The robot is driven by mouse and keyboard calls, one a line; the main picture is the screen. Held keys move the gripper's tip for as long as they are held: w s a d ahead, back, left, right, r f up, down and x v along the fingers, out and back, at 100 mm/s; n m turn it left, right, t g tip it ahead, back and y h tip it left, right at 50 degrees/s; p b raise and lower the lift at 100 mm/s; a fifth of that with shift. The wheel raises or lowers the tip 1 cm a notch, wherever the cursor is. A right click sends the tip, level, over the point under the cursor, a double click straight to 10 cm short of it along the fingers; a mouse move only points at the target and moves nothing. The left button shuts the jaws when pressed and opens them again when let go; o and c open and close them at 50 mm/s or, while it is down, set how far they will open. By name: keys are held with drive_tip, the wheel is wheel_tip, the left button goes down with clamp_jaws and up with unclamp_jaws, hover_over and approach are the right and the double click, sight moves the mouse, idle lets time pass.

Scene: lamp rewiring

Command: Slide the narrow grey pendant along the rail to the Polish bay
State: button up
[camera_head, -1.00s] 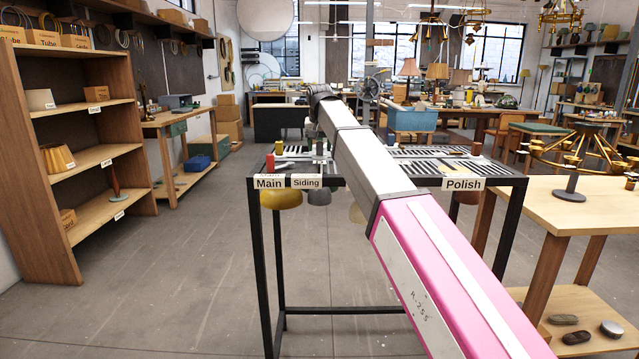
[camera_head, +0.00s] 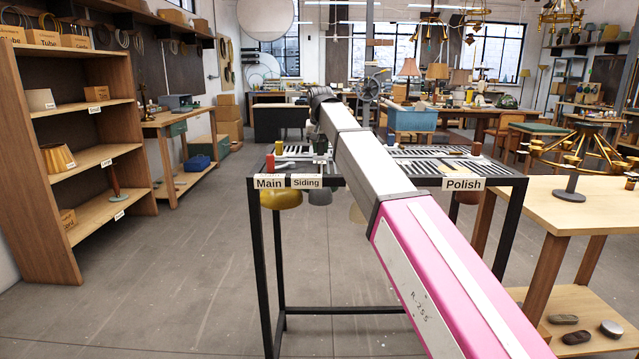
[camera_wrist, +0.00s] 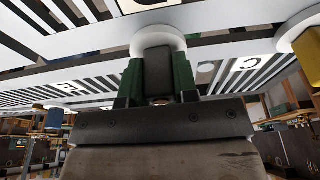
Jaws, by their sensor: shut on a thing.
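The slotted rack top carries the signs Main (camera_head: 270,182), Siding (camera_head: 306,182) and Polish (camera_head: 463,184). A grey pendant (camera_head: 319,197) hangs below it near the Siding sign. My gripper (camera_wrist: 158,80) has green pads shut on a grey upright knob (camera_wrist: 157,70) with a white disc at its base. In the head view my gripper is small and partly hidden by my arm, above the rack at the Siding side. The link from knob to pendant is hidden.
A red knob (camera_head: 270,162) stands on the rack. The wrist view shows a yellow knob (camera_wrist: 308,55) and a blue knob (camera_wrist: 54,118).

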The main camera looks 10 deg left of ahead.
drive_tip(key=w+d, duration=0.2)
drive_tip(key=d, duration=0.8)
drive_tip(key=w+d, duration=0.3)
drive_tip(key=d, duration=0.8)
idle(0.6)
drive_tip(key=shift+w+d, duration=0.8)
drive_tip(key=shift+d, duration=2.45)
drive_tip(key=shift+w+d, duration=0.75)
drive_tip(key=shift+d, duration=2.55)
drive_tip(key=shift+w+d, duration=0.8)
drive_tip(key=shift+d, duration=2.45)
drive_tip(key=shift+s, duration=0.15)
drive_tip(key=s+d, duration=0.3)
drive_tip(key=s, duration=1)
drive_tip(key=shift+s, duration=0.2)
drive_tip(key=shift+d, duration=0.1)
drive_tip(key=o, duration=0.9)
